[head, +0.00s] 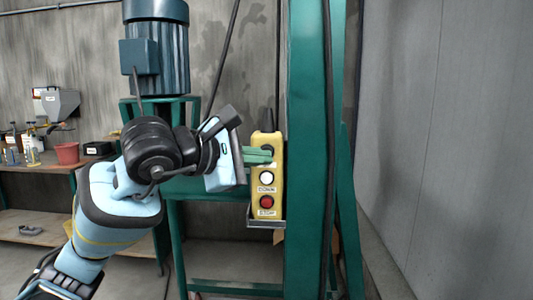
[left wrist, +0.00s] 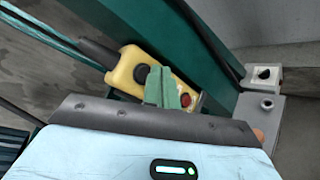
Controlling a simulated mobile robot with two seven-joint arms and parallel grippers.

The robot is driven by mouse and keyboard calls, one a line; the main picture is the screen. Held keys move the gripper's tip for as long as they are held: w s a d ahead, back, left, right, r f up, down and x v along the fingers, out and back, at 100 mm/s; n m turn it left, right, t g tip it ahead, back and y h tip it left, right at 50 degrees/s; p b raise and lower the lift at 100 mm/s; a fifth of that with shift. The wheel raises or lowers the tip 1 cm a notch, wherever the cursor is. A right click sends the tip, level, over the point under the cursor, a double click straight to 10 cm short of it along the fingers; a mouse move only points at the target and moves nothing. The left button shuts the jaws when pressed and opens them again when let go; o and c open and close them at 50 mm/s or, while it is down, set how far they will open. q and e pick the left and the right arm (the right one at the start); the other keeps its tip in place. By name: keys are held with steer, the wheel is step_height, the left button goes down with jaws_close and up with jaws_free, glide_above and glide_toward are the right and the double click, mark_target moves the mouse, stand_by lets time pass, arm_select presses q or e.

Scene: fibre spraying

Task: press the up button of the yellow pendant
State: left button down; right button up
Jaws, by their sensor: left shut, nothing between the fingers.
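The yellow pendant (head: 268,134) hangs upright against the green post in the head view. Its white middle button (head: 266,178) and red lower button (head: 267,201) show clearly. My left gripper (head: 268,155) is shut and empty, its green fingers pointing right at the top button, which they partly cover. In the left wrist view the pendant (left wrist: 124,72) lies beyond the shut fingers (left wrist: 160,75). The black top button (left wrist: 141,73) shows just left of the fingertips, and the red button (left wrist: 186,100) to their right. The white button is hidden there. I cannot tell whether the fingertips touch the pendant.
A green post (head: 306,150) stands right behind the pendant, with a dark cable along it. A green motor (head: 158,45) sits above my left arm. A workbench with a red pot (head: 67,153) is at the left. Floor at the right is clear.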

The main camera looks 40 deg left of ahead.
steer(key=shift+w, duration=0.15)
arm_select(q)
steer(key=shift+w+a, duration=0.1)
steer(key=shift+w, duration=0.05)
stand_by(0.4)
steer(key=shift+w+a, duration=0.15)
steer(key=shift+w, duration=0.1)
arm_select(e)
steer(key=shift+s, duration=0.35)
steer(key=shift+s+f, duration=0.1)
